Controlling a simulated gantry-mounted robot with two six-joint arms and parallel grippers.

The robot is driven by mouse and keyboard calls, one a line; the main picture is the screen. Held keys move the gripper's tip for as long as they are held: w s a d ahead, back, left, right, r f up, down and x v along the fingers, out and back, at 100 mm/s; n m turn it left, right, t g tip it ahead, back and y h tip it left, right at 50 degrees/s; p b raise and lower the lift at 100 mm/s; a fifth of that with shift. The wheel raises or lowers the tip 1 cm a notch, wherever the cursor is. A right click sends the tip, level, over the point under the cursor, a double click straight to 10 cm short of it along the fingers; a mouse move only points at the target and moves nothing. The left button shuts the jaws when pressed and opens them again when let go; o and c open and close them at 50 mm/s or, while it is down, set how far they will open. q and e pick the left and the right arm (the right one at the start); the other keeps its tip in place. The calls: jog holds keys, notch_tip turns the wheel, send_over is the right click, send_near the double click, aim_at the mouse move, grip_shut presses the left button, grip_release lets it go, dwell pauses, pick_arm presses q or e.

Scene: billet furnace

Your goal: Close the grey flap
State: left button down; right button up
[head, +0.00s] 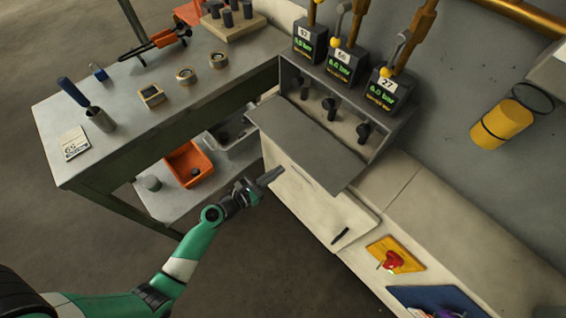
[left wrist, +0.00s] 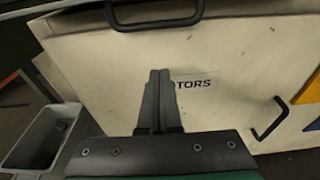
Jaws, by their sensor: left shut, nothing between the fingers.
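The grey flap (head: 305,140) is open in the head view. It sticks out as a flat panel in front of a grey box with several dark knobs (head: 330,104). My left gripper (head: 277,174) is shut and empty, below and left of the flap's front edge, in front of the pale cabinet. No contact with the flap can be made out. In the left wrist view my shut fingers (left wrist: 156,82) point at a pale panel with partly hidden lettering. A dark bar handle (left wrist: 155,22) crosses the top there; I cannot tell what it belongs to. My right gripper is out of view.
Valve units with displays (head: 344,66) stand above the box. A workbench (head: 130,100) with small parts is at left, with an orange bin (head: 188,164) on its lower shelf. A grey bin (left wrist: 42,140) shows in the left wrist view. A cabinet handle (head: 340,236) sticks out below.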

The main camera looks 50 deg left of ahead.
pick_arm(q)
jog(key=w+r+p, duration=0.1)
jog(key=w+r, duration=0.1)
jog(key=r, duration=0.1)
jog(key=shift+w+r+p, duration=0.2)
jog(key=shift+w+p, duration=0.15)
jog(key=shift+w, duration=0.05)
